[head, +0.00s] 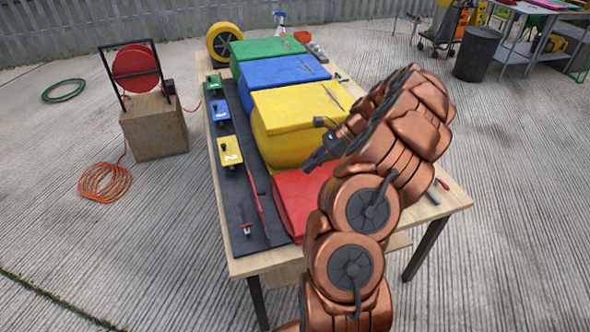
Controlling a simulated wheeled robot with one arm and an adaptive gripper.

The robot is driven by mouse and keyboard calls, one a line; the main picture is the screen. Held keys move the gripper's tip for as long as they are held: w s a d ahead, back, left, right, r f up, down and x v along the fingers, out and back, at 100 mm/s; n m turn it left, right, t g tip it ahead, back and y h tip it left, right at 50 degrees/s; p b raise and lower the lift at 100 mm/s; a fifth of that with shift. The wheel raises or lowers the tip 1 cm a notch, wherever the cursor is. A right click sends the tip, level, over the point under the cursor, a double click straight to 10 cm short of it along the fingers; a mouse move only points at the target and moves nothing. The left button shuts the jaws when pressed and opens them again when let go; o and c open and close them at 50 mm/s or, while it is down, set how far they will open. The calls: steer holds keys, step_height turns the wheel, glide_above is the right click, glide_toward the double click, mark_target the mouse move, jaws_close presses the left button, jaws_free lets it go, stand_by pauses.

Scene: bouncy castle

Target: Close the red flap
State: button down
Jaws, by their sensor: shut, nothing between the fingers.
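The red flap (254,200) is on the black strip (270,232) near the front end of the table. It shows as a thin red sliver, apparently raised and seen nearly edge-on. A small red and pale fitting (247,230) sits on the strip just in front of it. The yellow flap (230,151), blue flap (221,112) and green flap (214,82) lie flat farther along the strip, each with a dark knob. My gripper (306,169) is shut and empty, above the red cushion, to the right of the red flap and apart from it.
Large red (297,205), yellow (285,125), blue (275,74) and green (262,52) cushions fill the middle of the wooden table (452,199). A hose reel (135,70) on a wooden box (155,126) stands left. Open floor lies between it and the table.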

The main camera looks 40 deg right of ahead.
steer(key=x, duration=0.8)
steer(key=shift+w+a+f+p, duration=0.15)
steer(key=shift+a+p, duration=0.1)
steer(key=shift+p, duration=0.15)
steer(key=shift+w+a+f+p, duration=0.1)
steer(key=shift+w+a, duration=0.2)
steer(key=shift+a, duration=0.35)
steer(key=shift+w+a+r+p, duration=0.15)
steer(key=shift+w+a, duration=0.15)
steer(key=shift+a, duration=0.35)
steer(key=shift+w+a+f+p, duration=0.15)
steer(key=shift+w+a, duration=0.15)
steer(key=shift+a, duration=0.35)
